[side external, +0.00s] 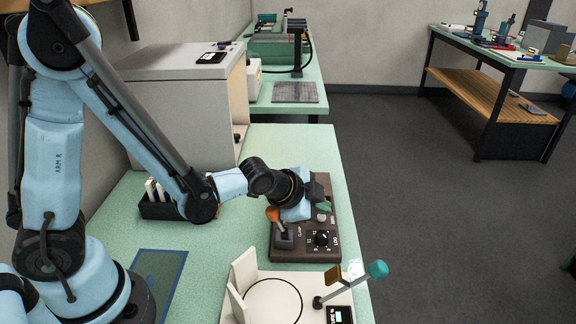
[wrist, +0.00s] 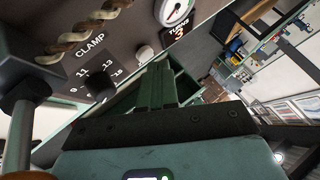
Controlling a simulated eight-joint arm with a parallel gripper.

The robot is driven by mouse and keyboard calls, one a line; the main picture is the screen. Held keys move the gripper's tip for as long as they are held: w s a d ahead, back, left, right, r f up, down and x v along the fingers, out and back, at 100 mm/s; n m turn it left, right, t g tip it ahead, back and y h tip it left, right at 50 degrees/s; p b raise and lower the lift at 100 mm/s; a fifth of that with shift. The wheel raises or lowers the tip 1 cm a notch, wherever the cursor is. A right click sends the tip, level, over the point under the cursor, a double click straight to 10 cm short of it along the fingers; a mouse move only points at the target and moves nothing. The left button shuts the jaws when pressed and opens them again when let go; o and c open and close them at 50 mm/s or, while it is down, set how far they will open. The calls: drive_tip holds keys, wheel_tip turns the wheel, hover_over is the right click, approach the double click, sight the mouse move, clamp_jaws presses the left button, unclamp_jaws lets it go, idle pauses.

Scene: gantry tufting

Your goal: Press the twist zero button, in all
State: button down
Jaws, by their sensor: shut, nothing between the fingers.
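The brown control box (side external: 290,252) stands on the green bench in the side view and fills the upper left of the wrist view (wrist: 62,22). A small pale grey round button (wrist: 144,54) sits on its face; I cannot read a label for it. It also appears in the side view (side external: 322,218). My gripper (side external: 325,207) is shut and empty, low over the box beside this button. In the wrist view its green-grey fingertips (wrist: 158,68) lie just right of the button. I cannot tell whether they touch it or the box.
A black knob (wrist: 100,85) with numbers sits near the word CLAMP. A lever with an orange ball (side external: 273,214) rises at the box's left. A gauge (wrist: 174,11) and a TURNS display (wrist: 181,32) are close by. A white fixture (side external: 240,280) stands in front.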

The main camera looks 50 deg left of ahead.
drive_tip(key=shift+s+a+f, duration=0.15)
drive_tip(key=shift+a+f, duration=0.1)
drive_tip(key=shift+f, duration=0.25)
idle(0.7)
drive_tip(key=shift+r, duration=0.1)
drive_tip(key=shift+s+r, duration=0.1)
drive_tip(key=shift+r, duration=0.7)
wheel_tip(320, 180, up, 5)
drive_tip(key=shift+d, duration=0.15)
idle(0.4)
idle(0.5)
